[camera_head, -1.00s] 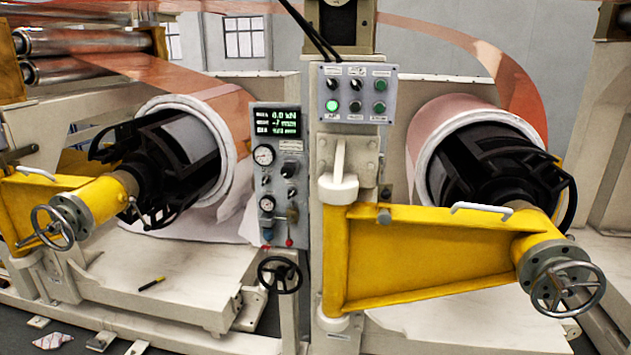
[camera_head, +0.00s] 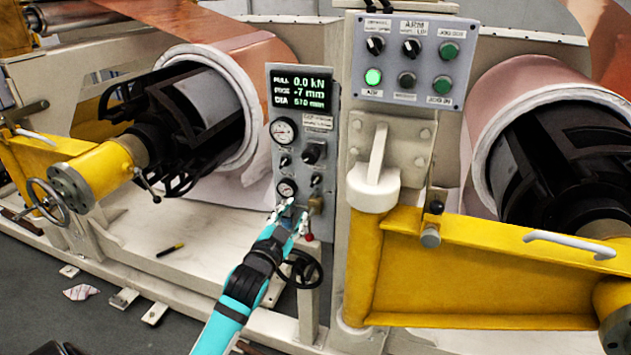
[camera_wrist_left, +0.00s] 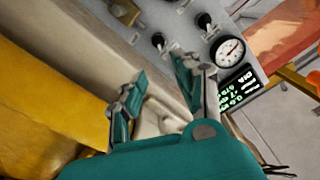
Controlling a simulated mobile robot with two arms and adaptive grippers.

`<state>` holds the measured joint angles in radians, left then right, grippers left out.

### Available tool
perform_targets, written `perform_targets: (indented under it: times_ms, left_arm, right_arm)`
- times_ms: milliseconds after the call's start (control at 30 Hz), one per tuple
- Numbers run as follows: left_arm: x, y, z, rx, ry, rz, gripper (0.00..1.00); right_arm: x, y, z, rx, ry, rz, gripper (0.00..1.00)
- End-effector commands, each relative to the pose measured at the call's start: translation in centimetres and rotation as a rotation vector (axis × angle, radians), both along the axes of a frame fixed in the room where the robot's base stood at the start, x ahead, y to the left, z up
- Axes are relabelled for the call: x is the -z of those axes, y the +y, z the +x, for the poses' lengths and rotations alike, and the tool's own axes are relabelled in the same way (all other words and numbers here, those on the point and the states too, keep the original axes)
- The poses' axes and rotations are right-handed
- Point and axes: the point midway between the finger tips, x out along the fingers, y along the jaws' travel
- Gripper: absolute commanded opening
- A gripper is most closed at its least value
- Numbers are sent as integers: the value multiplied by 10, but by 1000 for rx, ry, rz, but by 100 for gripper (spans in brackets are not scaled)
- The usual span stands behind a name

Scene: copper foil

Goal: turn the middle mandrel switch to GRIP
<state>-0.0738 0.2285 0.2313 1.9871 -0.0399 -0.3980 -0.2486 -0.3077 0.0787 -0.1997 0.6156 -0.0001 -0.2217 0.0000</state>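The narrow grey control panel (camera_head: 289,146) has a display, two round gauges and several black switches. A larger black switch (camera_head: 314,151) sits right of centre, with small ones at its left (camera_head: 285,160) and below it (camera_head: 316,180). Their labels are too small to read, so I cannot tell which position is GRIP. My left gripper (camera_head: 292,214) is open and empty in front of the panel's lower end, below the switches. In the left wrist view, its spread fingers (camera_wrist_left: 160,95) point toward the panel, with a black switch (camera_wrist_left: 158,40) beyond them. My right gripper is not visible.
A button box (camera_head: 409,60) with a lit green button is to the right, above a yellow arm (camera_head: 450,270). A handwheel (camera_head: 300,270) is below the panel. Copper foil rolls (camera_head: 245,65) stand on both sides. A brass-coloured part and red knob (camera_head: 309,237) are near the gripper.

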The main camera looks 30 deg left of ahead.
Motion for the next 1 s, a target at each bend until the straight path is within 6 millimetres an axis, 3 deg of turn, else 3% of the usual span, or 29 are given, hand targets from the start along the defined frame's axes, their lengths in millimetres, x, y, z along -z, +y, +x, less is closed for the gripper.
perform_targets:
  times_ms: [167,500,700,1000]
  left_arm:
    - [-2,10,40,-1,0,0,32]
    - [-2,26,108,0,1,-1,32]
    - [0,31,129,-1,1,-1,32]
    - [0,32,135,0,1,-1,32]
  right_arm:
    - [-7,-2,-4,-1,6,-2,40]
    - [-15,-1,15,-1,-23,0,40]
    - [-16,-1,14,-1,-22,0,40]
    - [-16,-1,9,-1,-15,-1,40]
